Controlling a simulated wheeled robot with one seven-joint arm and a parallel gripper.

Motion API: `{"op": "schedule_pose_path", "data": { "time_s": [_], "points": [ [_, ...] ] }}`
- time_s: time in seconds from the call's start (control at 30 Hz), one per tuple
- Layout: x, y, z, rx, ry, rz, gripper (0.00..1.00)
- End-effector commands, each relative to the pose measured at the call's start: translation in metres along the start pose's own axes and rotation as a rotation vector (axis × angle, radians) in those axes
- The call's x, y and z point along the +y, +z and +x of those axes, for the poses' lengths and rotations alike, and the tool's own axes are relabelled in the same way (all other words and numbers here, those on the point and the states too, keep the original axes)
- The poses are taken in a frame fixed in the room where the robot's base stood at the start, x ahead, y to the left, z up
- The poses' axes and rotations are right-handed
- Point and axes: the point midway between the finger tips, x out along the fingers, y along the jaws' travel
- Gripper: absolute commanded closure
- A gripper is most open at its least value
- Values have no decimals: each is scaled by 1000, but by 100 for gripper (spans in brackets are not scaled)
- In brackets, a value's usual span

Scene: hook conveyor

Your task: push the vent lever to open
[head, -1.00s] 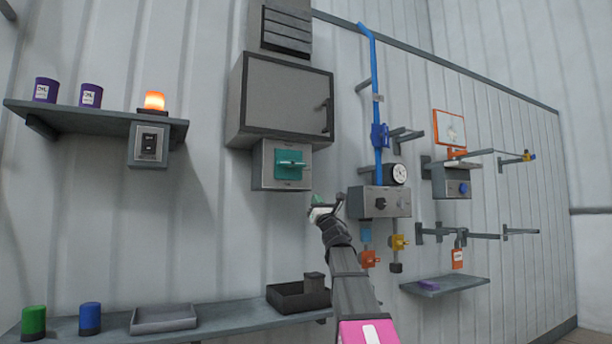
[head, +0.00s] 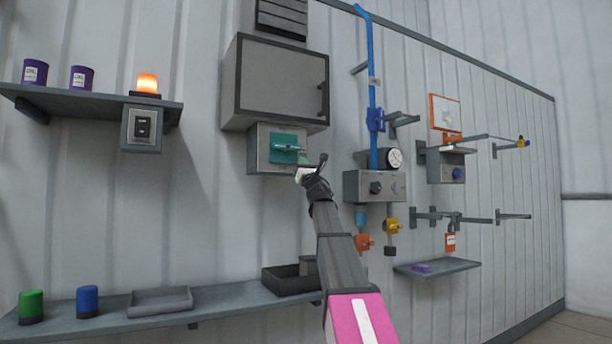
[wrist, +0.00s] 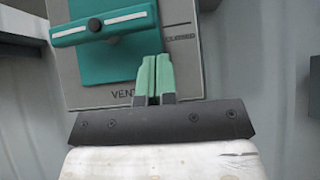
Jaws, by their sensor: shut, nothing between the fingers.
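The vent lever (head: 287,149) is a teal handle on a teal plate, fixed to a grey box below the grey cabinet. In the wrist view the lever (wrist: 104,25) lies nearly level, tilted slightly, with a dark pivot knob in its middle. The panel (wrist: 185,70) carries the printed word "VENT", partly hidden, and what looks like "CLOSED" at the right. My gripper (wrist: 155,62) has green fingertips, shut and empty, in front of the panel's lower part, below and right of the lever. In the head view my gripper (head: 303,165) is at the box's lower right.
The grey cabinet (head: 283,82) sits above the lever box. To the right are a blue pipe (head: 373,90), a gauge box (head: 375,187) and wall hooks. A shelf (head: 225,300) with a tray and bin runs below. A lit orange beacon (head: 147,84) stands at upper left.

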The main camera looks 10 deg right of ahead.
Motion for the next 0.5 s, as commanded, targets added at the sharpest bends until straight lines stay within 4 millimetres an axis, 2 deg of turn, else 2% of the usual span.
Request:
{"op": "schedule_pose_path", "data": {
  "time_s": [0.03,0.2,0.5],
  "points": [
    [0,7,7,-1,0,-3,100],
    [0,18,16,0,0,-2,100],
    [0,20,17,0,-1,-1,100]
  ]
}}
